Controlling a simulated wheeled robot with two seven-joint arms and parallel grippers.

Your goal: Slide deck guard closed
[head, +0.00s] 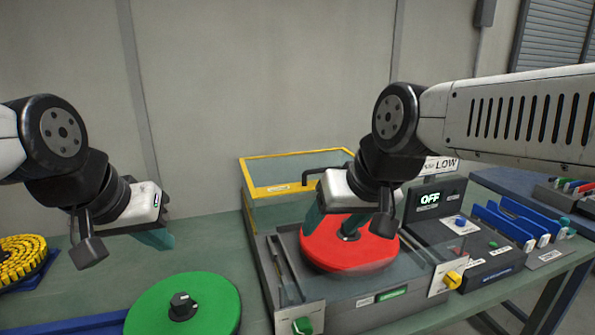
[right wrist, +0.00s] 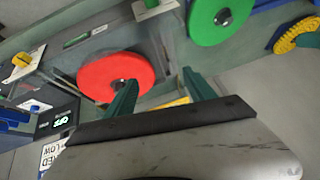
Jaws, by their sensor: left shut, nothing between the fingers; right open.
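The deck guard (head: 277,189), a clear box with a yellow top frame, sits at the back of the grey deck unit (head: 345,315). A yellow strip between my right fingers in the right wrist view (right wrist: 173,103) looks like part of it. A red disc (head: 345,252) with a dark hub lies on the deck in front of the guard. My right gripper (head: 340,220) is open above the disc, near the guard's front; its wrist hides part of the guard. My left gripper (head: 160,239) is shut and empty, left of the deck, above the bench.
A green disc (head: 182,308) lies on the bench left of the deck. A yellow ring (head: 22,262) is at the far left. A control box reading OFF (head: 429,198) stands right of the deck, with blue racks (head: 505,222) beside it. The bench behind my left gripper is clear.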

